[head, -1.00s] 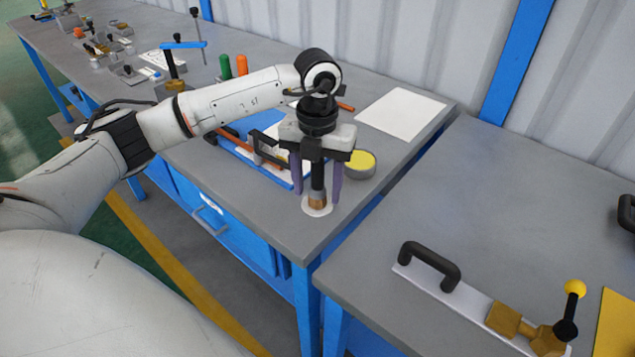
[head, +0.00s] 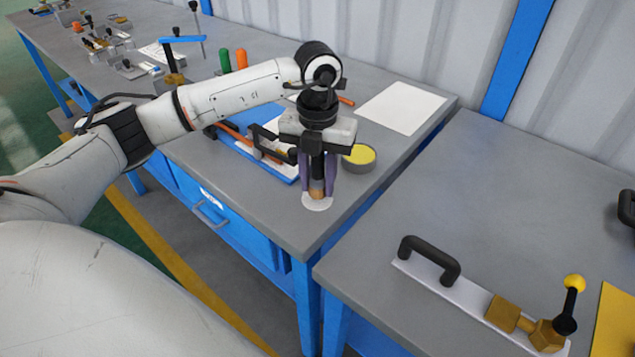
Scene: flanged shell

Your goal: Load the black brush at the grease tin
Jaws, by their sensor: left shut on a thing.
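My left gripper (head: 317,186) points straight down and is shut on the black brush (head: 316,169). The brush is upright between the purple fingers, with its brown lower end (head: 316,187) just over a white round patch (head: 317,203) near the table corner. I cannot tell whether the brush touches the patch. The grease tin (head: 359,158), a grey round tin with yellow grease showing at its top, stands just right of the gripper, apart from the brush. My right gripper is not in view.
A white sheet (head: 401,107) lies behind the tin. A second table (head: 470,210) at right holds a plate with a black handle (head: 430,258) and brass fittings. A gap separates the tables.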

